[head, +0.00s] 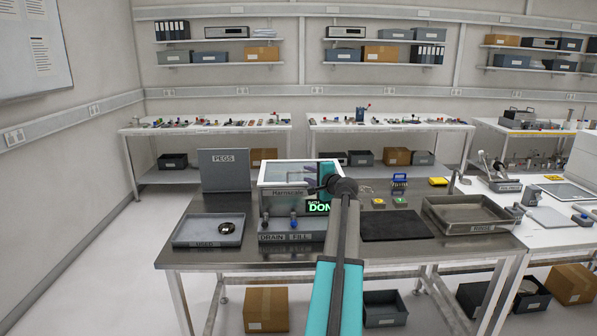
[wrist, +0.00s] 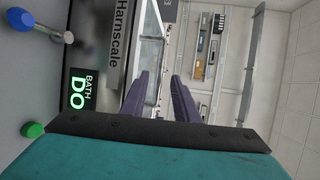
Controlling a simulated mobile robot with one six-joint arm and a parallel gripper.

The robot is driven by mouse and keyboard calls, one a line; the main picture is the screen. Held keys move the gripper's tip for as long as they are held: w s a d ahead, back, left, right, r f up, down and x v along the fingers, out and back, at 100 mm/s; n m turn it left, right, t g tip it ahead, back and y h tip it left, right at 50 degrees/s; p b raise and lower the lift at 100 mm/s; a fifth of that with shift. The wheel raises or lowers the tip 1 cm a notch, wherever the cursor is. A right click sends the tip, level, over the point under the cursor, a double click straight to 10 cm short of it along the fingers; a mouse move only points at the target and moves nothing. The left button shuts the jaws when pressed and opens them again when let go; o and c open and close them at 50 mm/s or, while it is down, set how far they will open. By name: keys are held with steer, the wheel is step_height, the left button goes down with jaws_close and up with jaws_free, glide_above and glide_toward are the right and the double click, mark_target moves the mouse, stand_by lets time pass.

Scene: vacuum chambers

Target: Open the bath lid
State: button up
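The bath is a grey metal box labelled Harnscale (head: 276,201) on the steel bench, partly hidden by my arm. Its pale, see-through lid (head: 283,172) lies across the top and looks closed.
Drain and fill valves (head: 293,221) stand before the bath. A tray (head: 208,230) holding a dark round part is at left, with a grey PEGS panel (head: 224,170) behind. A black mat (head: 395,226) and a larger tray (head: 470,214) lie at right.

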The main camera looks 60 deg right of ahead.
mark_target(299, 180)
steer(key=shift+p+x, duration=1.15)
steer(key=shift+x, duration=3.5)
